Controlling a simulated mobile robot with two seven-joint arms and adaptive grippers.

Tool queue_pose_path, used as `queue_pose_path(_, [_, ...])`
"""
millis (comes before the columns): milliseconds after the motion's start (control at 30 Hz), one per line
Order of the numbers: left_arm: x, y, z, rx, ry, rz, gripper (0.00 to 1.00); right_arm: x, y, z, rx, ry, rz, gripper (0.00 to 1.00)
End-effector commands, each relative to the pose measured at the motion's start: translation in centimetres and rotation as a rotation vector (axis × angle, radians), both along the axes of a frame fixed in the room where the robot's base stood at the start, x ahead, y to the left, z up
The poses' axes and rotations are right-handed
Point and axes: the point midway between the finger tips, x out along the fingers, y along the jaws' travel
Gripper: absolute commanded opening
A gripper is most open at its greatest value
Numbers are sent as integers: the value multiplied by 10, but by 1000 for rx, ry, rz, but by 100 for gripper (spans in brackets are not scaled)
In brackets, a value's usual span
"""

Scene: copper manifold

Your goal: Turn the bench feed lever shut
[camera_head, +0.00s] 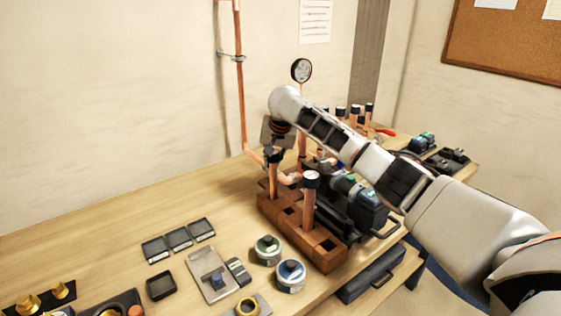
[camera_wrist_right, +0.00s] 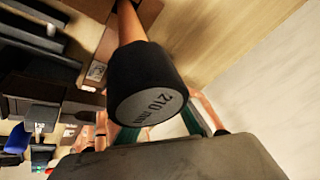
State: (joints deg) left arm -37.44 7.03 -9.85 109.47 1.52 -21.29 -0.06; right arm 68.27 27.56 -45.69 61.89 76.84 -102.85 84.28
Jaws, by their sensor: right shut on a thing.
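My right gripper (camera_head: 277,146) reaches down at the back left of the copper pipework, close to the wall pipe. In the right wrist view the gripper (camera_wrist_right: 160,130) has its green-edged fingers on either side of a black cap that stands in front of them. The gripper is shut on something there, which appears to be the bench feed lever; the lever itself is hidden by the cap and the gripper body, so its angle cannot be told. The cap (camera_wrist_right: 148,85) reads "210 mm" and tops a copper tube. My left gripper is not in view.
Capped copper tubes (camera_head: 310,195) stand in a brown wooden block (camera_head: 325,247). A copper wall pipe (camera_head: 241,100) and a round gauge (camera_head: 301,70) rise behind. The bench's left back (camera_head: 90,245) is clear.

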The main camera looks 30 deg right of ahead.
Motion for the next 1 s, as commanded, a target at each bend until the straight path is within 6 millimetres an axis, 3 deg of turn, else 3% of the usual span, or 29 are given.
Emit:
queue_pose_path(467, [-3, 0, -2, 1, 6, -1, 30, 1, 2, -1, 1, 1, -14, 0])
queue_pose_path(500, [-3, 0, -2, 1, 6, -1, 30, 1, 2, -1, 1, 2, -13, 23])
queue_pose_path(533, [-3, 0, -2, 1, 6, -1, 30, 1, 2, -1, 2, 1, -13, 30])
queue_pose_path(1000, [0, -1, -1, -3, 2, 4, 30, -2, 3, 9, 2, -2, -11, 30])
